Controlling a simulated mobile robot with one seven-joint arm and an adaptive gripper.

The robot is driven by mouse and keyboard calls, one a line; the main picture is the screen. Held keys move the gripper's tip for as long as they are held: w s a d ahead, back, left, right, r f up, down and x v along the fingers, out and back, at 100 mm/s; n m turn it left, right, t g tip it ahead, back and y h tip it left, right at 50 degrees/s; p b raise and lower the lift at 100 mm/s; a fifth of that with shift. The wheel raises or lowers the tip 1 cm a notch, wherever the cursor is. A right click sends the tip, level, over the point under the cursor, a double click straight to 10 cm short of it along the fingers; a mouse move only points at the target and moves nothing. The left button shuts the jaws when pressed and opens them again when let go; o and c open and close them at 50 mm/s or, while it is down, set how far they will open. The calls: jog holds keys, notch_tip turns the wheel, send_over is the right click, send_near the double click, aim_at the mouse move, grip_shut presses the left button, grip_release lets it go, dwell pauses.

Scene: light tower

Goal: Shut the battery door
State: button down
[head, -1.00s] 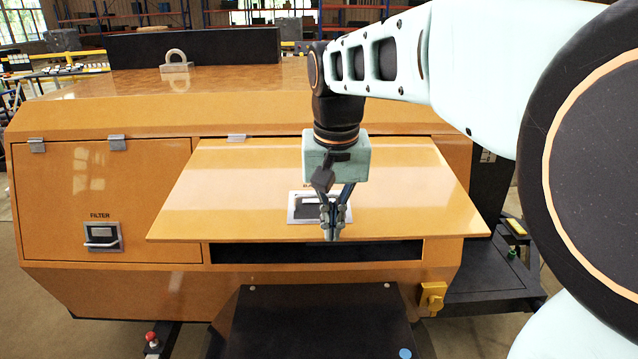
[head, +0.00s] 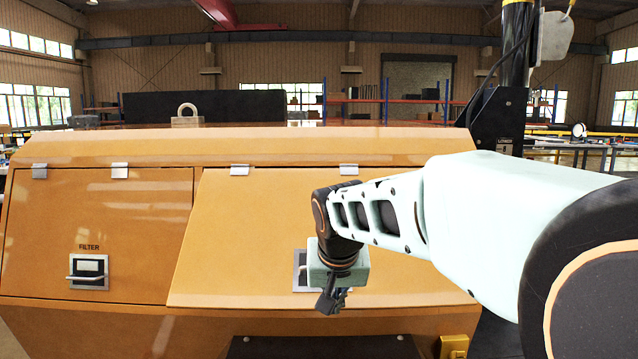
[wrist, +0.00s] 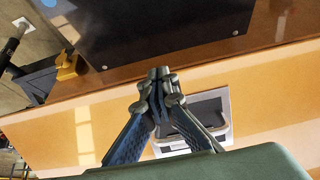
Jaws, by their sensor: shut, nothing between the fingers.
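The battery door (head: 235,235) is the orange panel hinged at its top, right of the filter door, in the head view. It hangs nearly flat, but its lower edge seems to stand slightly out from the cabinet. It also shows in the wrist view (wrist: 268,98). Its latch handle (head: 300,272) is mostly behind my gripper in the head view; the wrist view shows its grey frame and handle (wrist: 212,118) partly hidden by my fingers. My gripper (head: 331,302) is shut and empty, in front of the door's lower middle. I cannot tell whether the fingertips (wrist: 159,74) touch the door.
The filter door (head: 95,230) to the left lies flat with its latch. A black box-like surface (head: 320,347) juts out below the door, and a yellow fitting (head: 453,346) sits at lower right. My arm covers the right side.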

jog(key=w+f+t+b, duration=0.1)
jog(key=w+f+b, duration=0.3)
jog(key=w+f, duration=0.8)
jog(key=shift+w+d+f+b, duration=0.25)
jog(key=shift+w+f+b, duration=0.1)
jog(key=shift+w, duration=0.8)
